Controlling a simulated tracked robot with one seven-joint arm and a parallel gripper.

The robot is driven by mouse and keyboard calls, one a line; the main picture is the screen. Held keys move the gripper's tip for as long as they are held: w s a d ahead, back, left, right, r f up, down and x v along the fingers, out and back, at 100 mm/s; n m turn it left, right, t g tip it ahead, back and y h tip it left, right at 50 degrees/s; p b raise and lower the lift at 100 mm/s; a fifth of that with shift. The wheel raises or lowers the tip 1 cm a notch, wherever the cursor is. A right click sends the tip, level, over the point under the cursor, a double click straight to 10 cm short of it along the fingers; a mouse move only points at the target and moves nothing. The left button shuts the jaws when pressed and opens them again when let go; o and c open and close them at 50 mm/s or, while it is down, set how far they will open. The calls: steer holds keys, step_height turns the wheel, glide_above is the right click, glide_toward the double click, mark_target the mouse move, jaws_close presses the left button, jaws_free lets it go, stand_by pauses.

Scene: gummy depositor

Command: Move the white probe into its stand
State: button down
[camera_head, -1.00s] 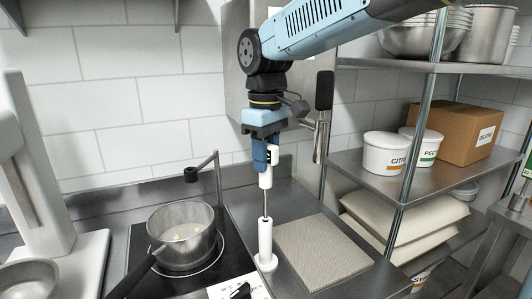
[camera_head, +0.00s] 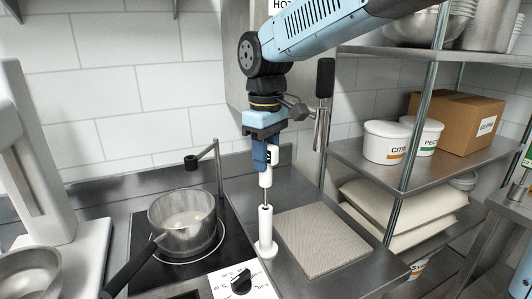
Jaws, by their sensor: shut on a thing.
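The white probe (camera_head: 265,175) hangs upright, its white body at the top and a thin metal rod below. My gripper (camera_head: 265,157) is shut on the probe's upper body. The white stand (camera_head: 266,232) is a slim tube on a round base, upright on the steel counter. The probe's rod points down at the top of the tube, and only a short length of it shows above. The rod's lower end is not visible and appears to be inside the stand.
A steel pot (camera_head: 182,222) sits on the black hob (camera_head: 160,255) left of the stand, under a hooked metal post (camera_head: 218,178). A flat beige board (camera_head: 322,243) lies to the right. Steel shelves (camera_head: 345,152) hold tubs, a box and sacks.

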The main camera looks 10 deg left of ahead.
steer(key=shift+f, duration=0.25)
steer(key=c, duration=0.8)
jaws_free()
steer(key=shift+o, duration=0.2)
steer(key=shift+r, duration=0.15)
step_height(320, 180, up, 14)
steer(key=shift+f, duration=0.25)
